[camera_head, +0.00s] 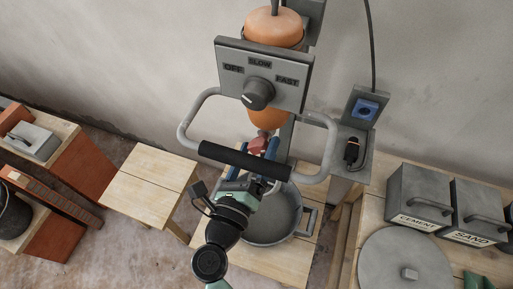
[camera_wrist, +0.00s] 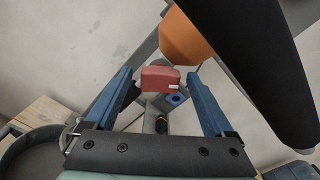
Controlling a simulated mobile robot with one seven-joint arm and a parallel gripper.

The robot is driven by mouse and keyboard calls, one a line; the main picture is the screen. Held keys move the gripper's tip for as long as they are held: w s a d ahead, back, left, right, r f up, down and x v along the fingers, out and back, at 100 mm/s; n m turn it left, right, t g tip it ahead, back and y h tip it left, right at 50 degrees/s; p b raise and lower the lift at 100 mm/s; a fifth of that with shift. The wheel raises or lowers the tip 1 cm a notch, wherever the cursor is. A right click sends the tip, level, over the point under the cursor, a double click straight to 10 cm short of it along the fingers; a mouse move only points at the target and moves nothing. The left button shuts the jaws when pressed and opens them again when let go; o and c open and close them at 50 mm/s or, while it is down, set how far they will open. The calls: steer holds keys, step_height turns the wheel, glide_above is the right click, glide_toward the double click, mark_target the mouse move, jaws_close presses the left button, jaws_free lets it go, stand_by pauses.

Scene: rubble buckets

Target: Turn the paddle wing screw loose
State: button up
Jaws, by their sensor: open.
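The red paddle wing screw (camera_head: 259,143) sits under the orange mixer body (camera_head: 273,29), partly hidden by my gripper in the head view. In the wrist view the red wing screw (camera_wrist: 160,79) lies between the two blue fingertips, with a gap on each side. My gripper (camera_head: 262,150) is open and empty, with one finger on either side of the screw's line. I cannot tell how far the fingertips reach past it. The paddle shaft below the screw is hidden.
The mixer's black handle bar (camera_head: 244,161) crosses close above my gripper. The control panel (camera_head: 263,76) has a knob and OFF, SLOW and FAST marks. A grey bucket (camera_head: 298,231) stands below. A plugged cable (camera_head: 352,150) hangs at the right, near cement and sand bins (camera_head: 412,212).

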steer(key=shift+c, duration=0.3)
steer(key=c, duration=1.3)
steer(key=n+p, duration=0.2)
steer(key=shift+r+p, duration=0.25)
steer(key=shift+p, duration=0.1)
steer(key=n, duration=0.1)
steer(key=n+p, duration=0.1)
steer(key=shift+f+n+p, duration=0.25)
steer(key=shift+n+p, duration=0.05)
steer(key=o, duration=1.4)
steer(key=shift+c, duration=0.2)
steer(key=shift+s, duration=0.15)
